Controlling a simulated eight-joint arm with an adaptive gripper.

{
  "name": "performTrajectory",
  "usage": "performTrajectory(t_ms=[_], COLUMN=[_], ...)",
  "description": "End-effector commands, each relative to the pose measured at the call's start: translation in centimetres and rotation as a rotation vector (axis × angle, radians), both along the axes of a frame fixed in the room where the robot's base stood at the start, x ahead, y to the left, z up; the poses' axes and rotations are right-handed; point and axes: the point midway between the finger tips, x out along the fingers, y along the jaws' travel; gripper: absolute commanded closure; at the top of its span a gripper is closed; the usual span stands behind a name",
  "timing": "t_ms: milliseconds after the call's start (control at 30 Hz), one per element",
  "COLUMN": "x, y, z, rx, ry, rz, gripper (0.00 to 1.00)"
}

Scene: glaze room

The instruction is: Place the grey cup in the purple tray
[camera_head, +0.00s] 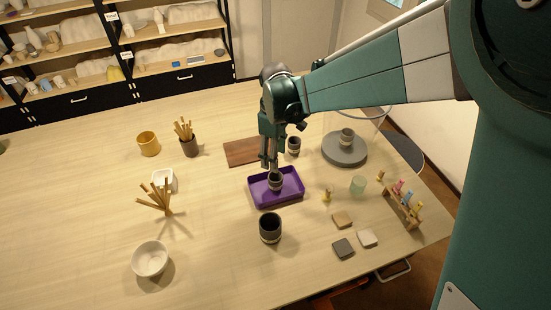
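The purple tray (290,197) lies on the table in the middle of the view. A small dark grey cup (276,182) with a lighter band stands upright in it or just above its floor; which of these I cannot tell. My gripper (269,165) points down at this cup, its fingertips at the cup's back rim. The fingers look close together; whether they are closed on the cup wall is too small to tell. A similar dark cup (294,146) with a pale band stands behind the tray.
A larger dark cup (270,228) stands in front of the tray, a brown board (243,152) behind it. A grey turntable (345,153) bears another cup. The front left is clear.

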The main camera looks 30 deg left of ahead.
Motion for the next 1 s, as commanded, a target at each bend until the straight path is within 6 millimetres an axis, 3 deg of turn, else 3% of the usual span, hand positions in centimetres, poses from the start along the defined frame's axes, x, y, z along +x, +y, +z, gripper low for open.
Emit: performTrajectory(t_ms=[1000], x=[0.18], y=[-0.71], z=[0.48], rx=[0.004], ry=[-0.005], rz=[-0.017], gripper=[0.51])
